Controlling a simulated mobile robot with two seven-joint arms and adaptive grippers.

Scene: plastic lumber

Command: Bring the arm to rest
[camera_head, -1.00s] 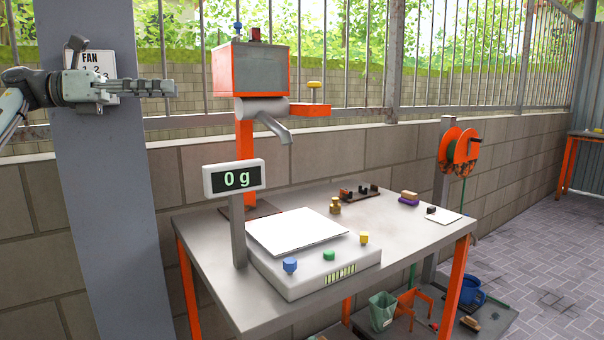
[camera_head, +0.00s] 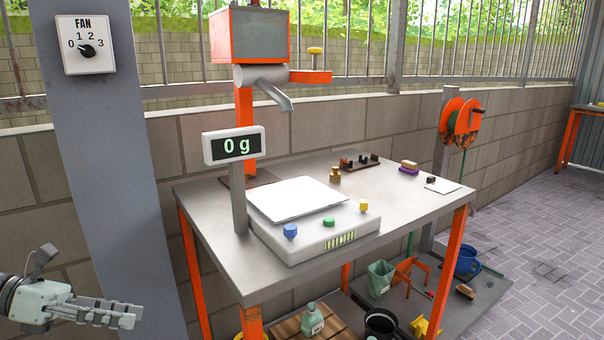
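My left gripper (camera_head: 138,317) is at the lower left, in front of the grey post (camera_head: 105,190), with its fingers pointing right. Its fingers lie close together and nothing shows between them. My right gripper is not in view. The fan switch (camera_head: 104,62) is on the post at the upper left, well above the gripper. Its black knob (camera_head: 88,51) is in full view, with its pointer toward the left side of the scale.
The metal table (camera_head: 410,215) carries a scale (camera_head: 318,240) whose display (camera_head: 234,146) reads 0 g. An orange-framed machine (camera_head: 245,45) stands behind it. Open space lies between gripper and table.

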